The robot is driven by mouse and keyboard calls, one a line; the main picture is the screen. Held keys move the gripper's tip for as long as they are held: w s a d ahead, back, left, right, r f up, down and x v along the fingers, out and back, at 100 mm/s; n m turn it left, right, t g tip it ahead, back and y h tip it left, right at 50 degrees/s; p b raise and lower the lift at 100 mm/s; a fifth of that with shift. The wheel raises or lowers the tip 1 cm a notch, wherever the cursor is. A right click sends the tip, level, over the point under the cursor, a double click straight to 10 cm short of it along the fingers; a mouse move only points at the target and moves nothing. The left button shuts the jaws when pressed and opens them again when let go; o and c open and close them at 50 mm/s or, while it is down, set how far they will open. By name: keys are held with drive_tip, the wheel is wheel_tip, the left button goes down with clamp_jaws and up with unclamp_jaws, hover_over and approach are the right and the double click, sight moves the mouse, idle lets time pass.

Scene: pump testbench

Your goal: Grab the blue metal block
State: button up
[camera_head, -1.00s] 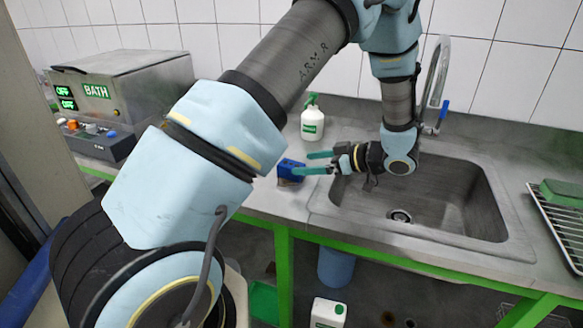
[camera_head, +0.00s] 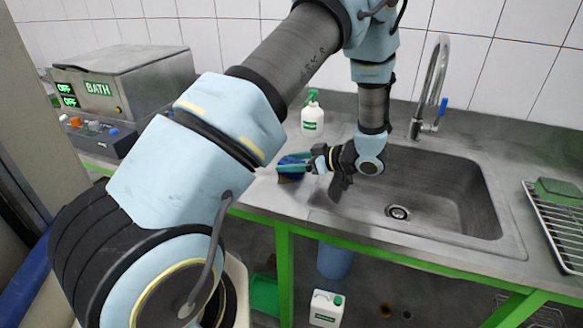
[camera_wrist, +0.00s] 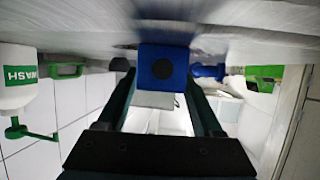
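The blue metal block (camera_head: 290,178) stands on the counter left of the sink, partly covered by my gripper in the head view. In the wrist view the block (camera_wrist: 163,68) shows as a blue face with a dark round spot. My gripper (camera_head: 287,163) reaches it from the right, with its teal fingers at the block. In the wrist view the fingers of my gripper (camera_wrist: 162,82) lie on either side of the block, with a narrow gap at the left one. Contact on the right side is unclear.
The sink (camera_head: 450,200) lies right of the block, with a faucet (camera_head: 432,85) behind it. A white spray bottle (camera_head: 312,120) stands behind the block. The bath unit (camera_head: 125,80) is at the left. A drying rack (camera_head: 560,225) is at the far right.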

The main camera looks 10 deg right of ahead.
clamp_jaws()
idle(0.3)
drive_tip(key=shift+r, duration=0.2)
